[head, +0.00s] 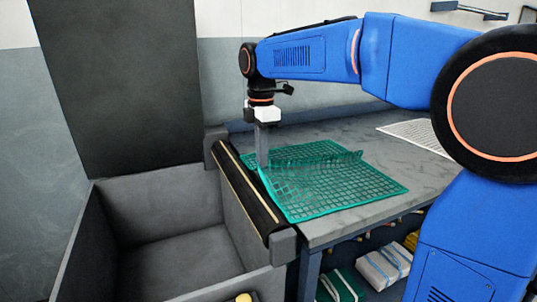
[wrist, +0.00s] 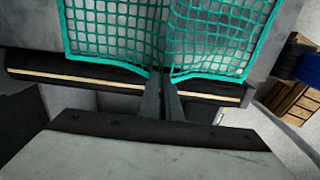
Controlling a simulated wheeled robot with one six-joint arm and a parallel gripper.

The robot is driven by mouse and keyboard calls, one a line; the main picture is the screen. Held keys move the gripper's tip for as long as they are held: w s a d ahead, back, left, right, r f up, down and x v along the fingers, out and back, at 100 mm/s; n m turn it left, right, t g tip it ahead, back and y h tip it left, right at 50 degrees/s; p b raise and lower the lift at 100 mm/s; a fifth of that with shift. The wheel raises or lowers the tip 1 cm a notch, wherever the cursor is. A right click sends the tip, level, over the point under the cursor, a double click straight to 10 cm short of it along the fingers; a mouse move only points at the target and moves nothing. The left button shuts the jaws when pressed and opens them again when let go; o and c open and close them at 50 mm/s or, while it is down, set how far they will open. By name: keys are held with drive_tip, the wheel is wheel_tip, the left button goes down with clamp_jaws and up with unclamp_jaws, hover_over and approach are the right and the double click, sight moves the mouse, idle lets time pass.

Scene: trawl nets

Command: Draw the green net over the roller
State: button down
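The green net (head: 335,187) lies on the grey table in the head view, with a raised fold across its middle. Its left edge lies beside the roller. The roller (head: 245,188) is dark with a pale stripe and runs along the table's left edge above a grey bin. My gripper (head: 262,165) points down at the net's edge beside the roller. In the wrist view the fingers (wrist: 162,75) are close together with the edge of the green net (wrist: 215,35) gathered between them. The roller (wrist: 90,75) passes behind the fingers there.
The open grey bin (head: 90,232) stands left of the roller, with a tall dark panel (head: 120,85) behind it. A white net (head: 420,133) lies at the table's far right. Wrapped bundles (head: 385,265) sit below the table. Wooden crates (wrist: 290,90) show at right in the wrist view.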

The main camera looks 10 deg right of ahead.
drive_tip(key=shift+s+a, duration=1.5)
drive_tip(key=shift+a, duration=6.3)
wheel_tip(320, 180, down, 9)
drive_tip(key=c, duration=1.9)
unclamp_jaws()
drive_tip(key=shift+o, duration=0.5)
drive_tip(key=o, duration=1.2)
drive_tip(key=shift+c, duration=0.2)
drive_tip(key=shift+r, duration=0.1)
